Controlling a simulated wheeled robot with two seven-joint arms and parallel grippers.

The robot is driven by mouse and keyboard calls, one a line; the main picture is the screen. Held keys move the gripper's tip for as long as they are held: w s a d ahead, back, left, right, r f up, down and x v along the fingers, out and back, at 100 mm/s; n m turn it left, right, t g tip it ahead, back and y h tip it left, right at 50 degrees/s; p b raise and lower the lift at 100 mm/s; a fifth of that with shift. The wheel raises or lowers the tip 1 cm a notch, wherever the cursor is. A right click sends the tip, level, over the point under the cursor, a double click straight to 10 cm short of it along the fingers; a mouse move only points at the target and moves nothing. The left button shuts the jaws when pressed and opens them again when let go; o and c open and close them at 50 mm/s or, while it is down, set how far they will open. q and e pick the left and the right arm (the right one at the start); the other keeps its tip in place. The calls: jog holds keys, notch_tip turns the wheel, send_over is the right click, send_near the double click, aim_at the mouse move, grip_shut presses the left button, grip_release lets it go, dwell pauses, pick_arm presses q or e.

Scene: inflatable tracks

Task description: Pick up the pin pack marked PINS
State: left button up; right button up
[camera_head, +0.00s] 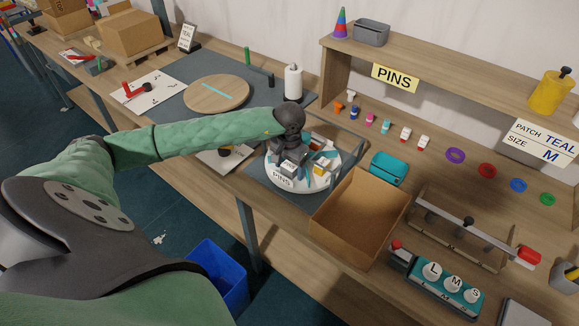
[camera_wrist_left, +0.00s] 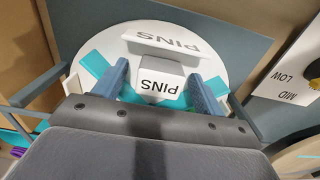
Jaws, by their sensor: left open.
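A round white tray (camera_head: 325,183) on a dark mat holds several small packs. A raised white sign reading PINS (camera_head: 281,178) stands at its near edge; it also shows in the left wrist view (camera_wrist_left: 165,42). The small pale pack marked PINS (camera_wrist_left: 160,84) lies between my left fingers in the left wrist view. My left gripper (camera_wrist_left: 162,90) is open, with one blue-grey finger on each side of this pack; I cannot tell whether they touch it. In the head view my left gripper (camera_head: 290,155) is low over the tray and partly hides the packs.
An open cardboard box (camera_head: 362,215) stands just right of the tray, with a teal case (camera_head: 388,169) behind it. A white roll on a stand (camera_head: 293,82) is behind the tray. A shelf with a yellow PINS sign (camera_head: 395,78) runs along the back.

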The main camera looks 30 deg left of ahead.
pick_arm(q)
jog(key=shift+f, duration=0.15)
jog(key=shift+c, duration=0.4)
jog(key=c, duration=1)
